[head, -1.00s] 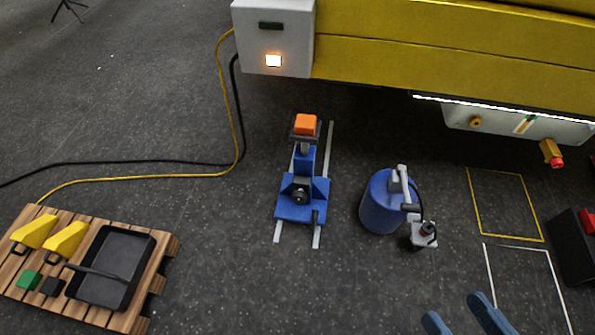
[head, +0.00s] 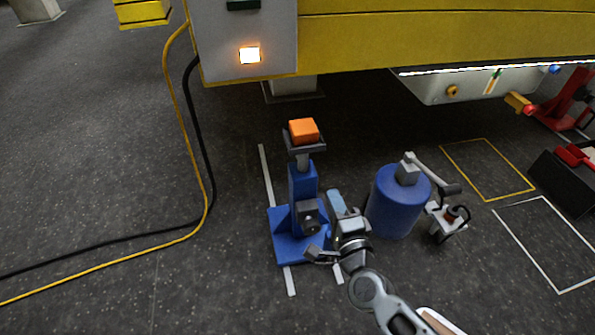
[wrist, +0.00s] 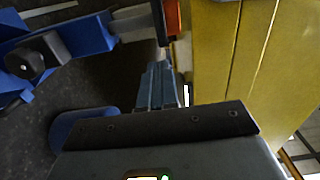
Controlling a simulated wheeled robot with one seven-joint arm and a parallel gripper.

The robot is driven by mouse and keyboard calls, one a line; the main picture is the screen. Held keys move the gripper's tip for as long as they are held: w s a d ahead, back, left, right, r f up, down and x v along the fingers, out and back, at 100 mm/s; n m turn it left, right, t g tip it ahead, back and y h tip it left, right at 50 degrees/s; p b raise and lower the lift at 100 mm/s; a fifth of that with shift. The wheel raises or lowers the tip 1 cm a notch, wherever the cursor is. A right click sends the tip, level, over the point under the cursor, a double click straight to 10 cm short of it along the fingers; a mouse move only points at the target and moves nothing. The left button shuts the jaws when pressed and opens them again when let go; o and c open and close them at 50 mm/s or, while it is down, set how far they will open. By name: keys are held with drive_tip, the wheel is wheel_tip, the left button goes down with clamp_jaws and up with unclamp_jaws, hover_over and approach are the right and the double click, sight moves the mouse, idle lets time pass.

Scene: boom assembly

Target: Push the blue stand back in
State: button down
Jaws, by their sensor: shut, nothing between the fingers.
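The blue stand (head: 303,185) stands upright on two pale floor rails, with an orange block (head: 303,130) on its top and a dark knob on its front. Bare rail shows both behind and in front of its base. My gripper (head: 335,197) is low at the stand's right side, between it and the blue drum (head: 395,205); whether it touches the stand I cannot tell. In the wrist view my gripper's fingers (wrist: 158,70) are together and hold nothing. The stand (wrist: 85,38) lies to their left there, with the orange block (wrist: 172,20) just past the fingertips.
The yellow boom (head: 400,35) with a grey box (head: 245,60) spans the back above the floor. The drum and a small wheeled grey unit (head: 445,220) stand close on the right. Yellow and black cables (head: 188,130) run along the left. Floor left of the stand is clear.

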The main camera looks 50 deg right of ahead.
sight(314, 150)
drive_tip(key=b+x, duration=0.1)
drive_tip(key=x, duration=1.3)
drive_tip(key=shift+b, duration=0.3)
drive_tip(key=shift+w, duration=0.1)
